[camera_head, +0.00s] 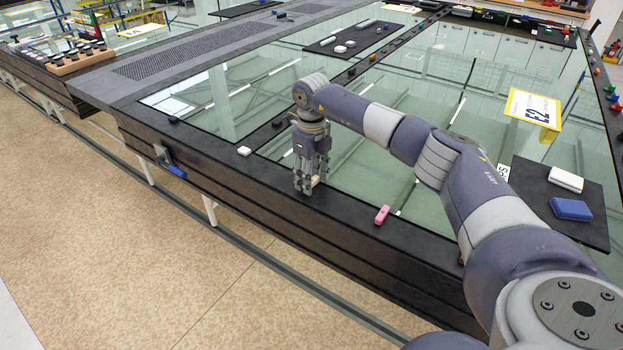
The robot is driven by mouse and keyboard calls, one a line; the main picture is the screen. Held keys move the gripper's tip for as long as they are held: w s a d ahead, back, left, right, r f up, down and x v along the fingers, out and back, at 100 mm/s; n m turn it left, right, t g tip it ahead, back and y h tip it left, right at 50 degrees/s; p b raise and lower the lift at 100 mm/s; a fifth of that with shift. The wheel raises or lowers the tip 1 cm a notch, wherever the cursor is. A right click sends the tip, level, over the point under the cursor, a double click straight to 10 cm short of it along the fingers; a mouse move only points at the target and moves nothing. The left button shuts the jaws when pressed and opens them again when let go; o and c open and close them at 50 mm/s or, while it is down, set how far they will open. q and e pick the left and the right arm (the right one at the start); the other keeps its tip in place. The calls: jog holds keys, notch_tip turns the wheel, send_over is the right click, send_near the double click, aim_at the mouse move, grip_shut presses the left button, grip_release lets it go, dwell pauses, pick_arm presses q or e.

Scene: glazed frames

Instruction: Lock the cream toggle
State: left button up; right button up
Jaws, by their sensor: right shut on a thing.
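My right gripper (308,185) points down at the dark front rail of the glazed frame, with its fingers closed around a small cream toggle (316,180). Only a little of the cream toggle shows between and beside the fingers, so which way it is turned cannot be told. My left gripper is not in this view.
A pink toggle (382,214) sits on the rail to the right, and a white one (244,150) to the left. A blue-handled clamp (170,163) is on the rail's front side. A dark mat (540,190) at right bears a white and a blue box.

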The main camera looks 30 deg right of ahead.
jog(key=shift+f+n, duration=0.1)
jog(key=shift+n, duration=0.6)
jog(key=o, duration=1)
jog(key=shift+o, duration=0.2)
notch_tip(320, 180, up, 12)
